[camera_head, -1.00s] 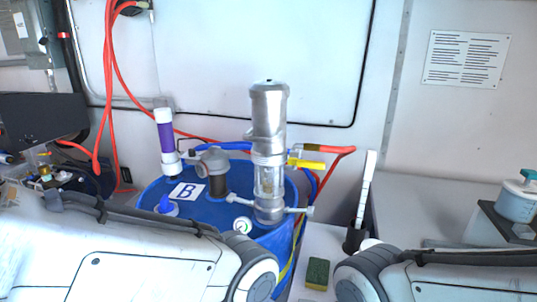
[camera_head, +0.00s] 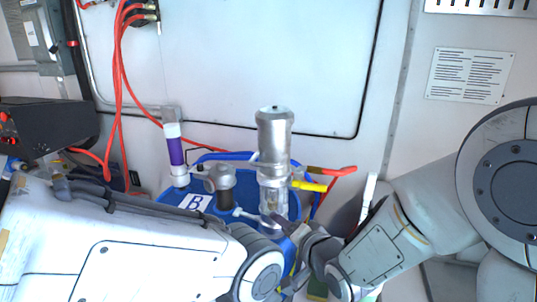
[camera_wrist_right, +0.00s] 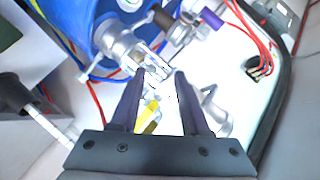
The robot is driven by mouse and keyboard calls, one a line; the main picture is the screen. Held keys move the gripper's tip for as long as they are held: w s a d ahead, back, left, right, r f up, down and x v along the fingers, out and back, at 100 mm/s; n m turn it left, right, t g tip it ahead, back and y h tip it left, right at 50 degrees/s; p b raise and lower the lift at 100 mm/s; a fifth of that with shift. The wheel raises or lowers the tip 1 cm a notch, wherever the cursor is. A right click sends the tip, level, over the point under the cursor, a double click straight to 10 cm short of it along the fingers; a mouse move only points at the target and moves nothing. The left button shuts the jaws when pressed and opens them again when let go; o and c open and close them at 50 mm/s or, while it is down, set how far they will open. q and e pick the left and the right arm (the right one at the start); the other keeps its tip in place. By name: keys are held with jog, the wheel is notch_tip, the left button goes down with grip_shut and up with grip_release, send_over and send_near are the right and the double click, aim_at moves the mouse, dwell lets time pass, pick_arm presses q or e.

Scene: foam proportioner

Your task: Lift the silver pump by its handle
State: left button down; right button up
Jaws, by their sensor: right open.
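The silver pump (camera_head: 275,135) stands upright on the blue drum (camera_head: 170,198) in the head view, with a clear section below its metal top. A yellow lever (camera_head: 310,186) sticks out to its right. My right gripper (camera_head: 287,224) is in front of the pump's lower part, which it and the arm partly hide. In the right wrist view my right gripper (camera_wrist_right: 162,82) is open, with nothing held between its two dark fingers. Silver fittings lie beyond the fingertips, and the yellow lever (camera_wrist_right: 150,116) shows between the fingers. My left gripper is out of view.
A purple and white tube (camera_head: 175,155) and a grey fitting (camera_head: 220,180) stand left of the pump. Red hoses (camera_head: 118,90) hang at the left. A white wall is close behind. A white stick (camera_head: 370,190) stands to the right.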

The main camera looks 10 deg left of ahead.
aim_at(266, 167)
notch_tip(266, 167, up, 8)
jog(key=w+m+t+y+p, duration=0.2)
jog(key=m+t+y, duration=0.2)
jog(key=p+x, duration=0.4)
jog(key=x, duration=0.5)
jog(key=shift+w+r+p, duration=0.1)
jog(key=shift+p, duration=0.25)
jog(key=shift+x, duration=0.75)
jog(key=shift+f, duration=0.25)
grip_shut()
